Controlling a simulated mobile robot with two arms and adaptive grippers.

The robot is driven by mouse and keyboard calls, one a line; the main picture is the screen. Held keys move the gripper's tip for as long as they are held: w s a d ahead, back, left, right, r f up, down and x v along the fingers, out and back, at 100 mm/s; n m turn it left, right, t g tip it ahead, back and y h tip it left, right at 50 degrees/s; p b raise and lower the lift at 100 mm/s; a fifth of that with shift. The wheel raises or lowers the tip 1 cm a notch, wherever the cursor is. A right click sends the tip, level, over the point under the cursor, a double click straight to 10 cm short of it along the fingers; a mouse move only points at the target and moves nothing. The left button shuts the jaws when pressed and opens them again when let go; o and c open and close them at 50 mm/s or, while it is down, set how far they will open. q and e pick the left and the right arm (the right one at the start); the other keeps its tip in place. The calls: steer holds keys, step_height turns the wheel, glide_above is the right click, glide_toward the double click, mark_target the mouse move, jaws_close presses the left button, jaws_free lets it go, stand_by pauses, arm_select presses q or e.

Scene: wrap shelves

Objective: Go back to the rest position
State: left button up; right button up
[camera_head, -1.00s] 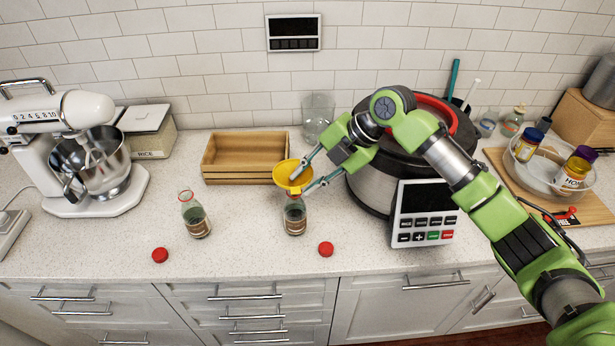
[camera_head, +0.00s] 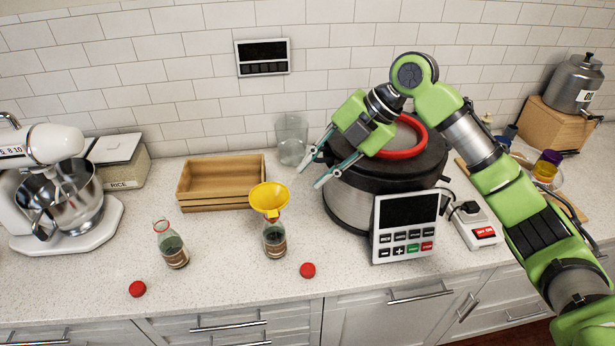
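My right gripper (camera_head: 318,166) is open and empty. It hangs in front of the dark round cooker (camera_head: 350,200), to the right of the yellow funnel (camera_head: 270,197) and apart from it. The funnel sits upright in the neck of a small glass bottle (camera_head: 275,240) on the counter. My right arm comes in from the lower right and crosses in front of the cooker's lid. My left gripper does not show.
A second bottle (camera_head: 172,247) stands open to the left. Two red caps lie on the counter, one at the left (camera_head: 137,289) and one at the right (camera_head: 307,270). A wooden crate (camera_head: 220,202), a glass (camera_head: 291,140) and a mixer (camera_head: 60,190) stand behind. The front counter is mostly clear.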

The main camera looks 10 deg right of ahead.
stand_by(0.4)
steer(key=s+a+f+m+h, duration=0.1)
steer(key=s+f+m, duration=0.3)
steer(key=f, duration=0.3)
steer(key=s+a+f+m+t, duration=0.1)
steer(key=s+f+m, duration=0.3)
steer(key=f, duration=0.3)
steer(key=s+a+f+m+h, duration=0.1)
steer(key=s+f+m, duration=0.3)
steer(key=f, duration=0.3)
steer(key=s+d+f+m+h, duration=0.2)
steer(key=s+d+f+m, duration=0.2)
steer(key=s+d+m, duration=0.5)
steer(key=s+d+f+m+h, duration=0.3)
steer(key=s+d+m, duration=0.25)
steer(key=s, duration=0.45)
step_height(320, 180, down, 31)
steer(key=s+a+b, duration=0.1)
steer(key=b, duration=0.4)
steer(key=s+d+f+g+b, duration=0.1)
steer(key=s+d+f+b, duration=0.2)
steer(key=s+f, duration=1.4)
step_height(320, 180, down, 3)
steer(key=shift+s+f+g, duration=0.1)
steer(key=shift+s+g, duration=0.2)
steer(key=shift+g, duration=0.1)
